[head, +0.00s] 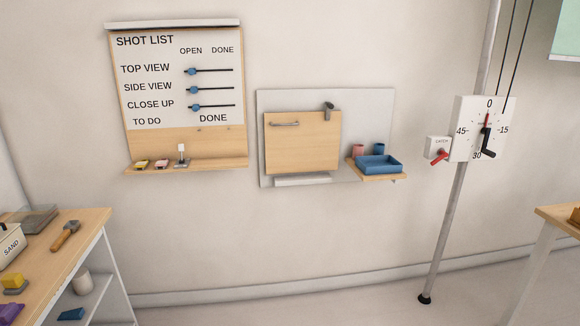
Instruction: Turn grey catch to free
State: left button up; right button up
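A small grey catch (328,111) sits at the top right edge of a wooden flap (302,146). It stands roughly upright, tilted slightly, and its lower part overlaps the flap's top edge. The flap is flat against a pale grey wall panel (350,102) and has a grey bar handle (284,124) at its upper left. Another catch, a white box labelled CATCH (437,145) with a red lever (438,158), is mounted further right. Neither of my grippers is in view.
A small wooden shelf with a blue tray (379,164) and two cups juts out right of the flap. A dial (482,130) hangs on a pole (446,228). A workbench (85,230) is at left, a table (555,217) at right. The middle floor looks clear.

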aim_at(329, 106)
jog(key=i+l+z, duration=0.1)
jog(key=i, duration=0.35)
jog(key=i+l+z, duration=0.1)
jog(key=i+l, duration=0.15)
jog(key=i, duration=0.2)
jog(key=i+l+z, duration=0.1)
jog(key=i, duration=0.35)
